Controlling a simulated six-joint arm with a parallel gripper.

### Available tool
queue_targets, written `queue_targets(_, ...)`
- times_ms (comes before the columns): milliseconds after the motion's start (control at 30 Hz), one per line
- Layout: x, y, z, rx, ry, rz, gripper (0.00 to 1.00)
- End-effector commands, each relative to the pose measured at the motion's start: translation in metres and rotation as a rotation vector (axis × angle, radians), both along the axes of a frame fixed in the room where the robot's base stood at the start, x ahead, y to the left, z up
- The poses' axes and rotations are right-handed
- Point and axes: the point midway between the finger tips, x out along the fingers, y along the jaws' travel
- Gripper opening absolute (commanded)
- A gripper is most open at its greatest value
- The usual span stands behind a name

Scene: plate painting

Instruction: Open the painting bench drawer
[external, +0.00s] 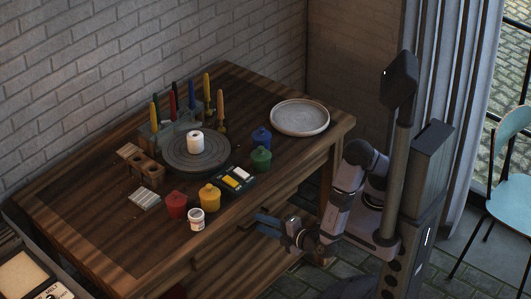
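The painting bench (95,210) is a dark brown wooden table against the brick wall. Its drawer front (238,252) is on the side facing my arm, in shadow and partly behind my gripper. I cannot make out a handle or a clear gap around the drawer. My gripper (260,224) is in front of this side, just below the tabletop edge. Its two blue fingers are apart and point left toward the drawer front, with nothing visible between them. Whether they touch the drawer cannot be told.
On the bench stand a round turntable (182,158) with a white cup (196,141), several paint jars including a yellow one (209,198), upright coloured sticks, a palette (234,181) and a white plate (300,117). A blue chair (510,190) stands at right.

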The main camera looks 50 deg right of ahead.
Motion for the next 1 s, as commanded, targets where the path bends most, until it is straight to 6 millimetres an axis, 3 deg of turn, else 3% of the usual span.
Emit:
queue_targets(433, 0.010, 0.000, -0.002, -0.001, 0.001, 0.001, 0.28)
queue_targets(533, 0.010, 0.000, -0.002, -0.001, 0.001, 0.000, 0.04)
queue_targets(567, 0.010, 0.000, -0.002, -0.001, 0.001, 0.000, 0.00)
queue_targets(767, 0.008, 0.000, -0.002, -0.001, 0.000, 0.001, 0.00)
queue_targets(867, -0.001, 0.001, -0.002, 0.000, 0.000, 0.004, 0.00)
queue_targets(1000, -0.029, 0.002, -0.003, 0.001, 0.000, 0.008, 0.00)
